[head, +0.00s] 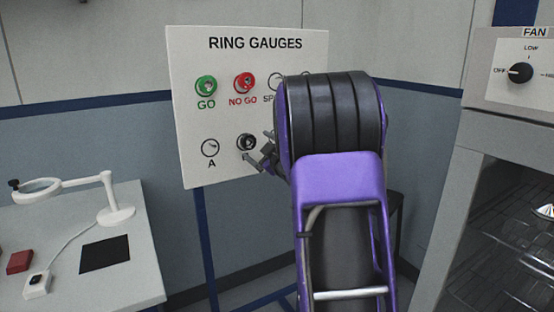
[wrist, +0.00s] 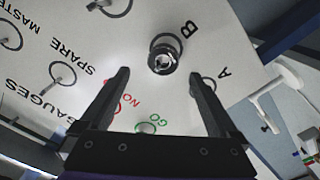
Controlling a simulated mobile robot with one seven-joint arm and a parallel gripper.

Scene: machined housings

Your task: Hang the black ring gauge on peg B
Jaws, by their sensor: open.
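The black ring gauge (head: 246,142) is at the peg B place on the white board, right of peg A (head: 210,148). In the wrist view the ring gauge (wrist: 165,55) sits beside the letter B, inside the printed circle, and appears to be around the peg. Only a small part of peg B shows at its middle. My gripper (head: 259,147) is close to the board at the ring. In the wrist view my gripper (wrist: 160,76) is open, its fingers apart with nothing held between them. The ring shows beyond the fingertips. My arm hides the board's right side in the head view.
A bench (head: 130,273) with a magnifier lamp (head: 115,214) stands left. A grey cabinet (head: 440,210) with a fan dial stands right.

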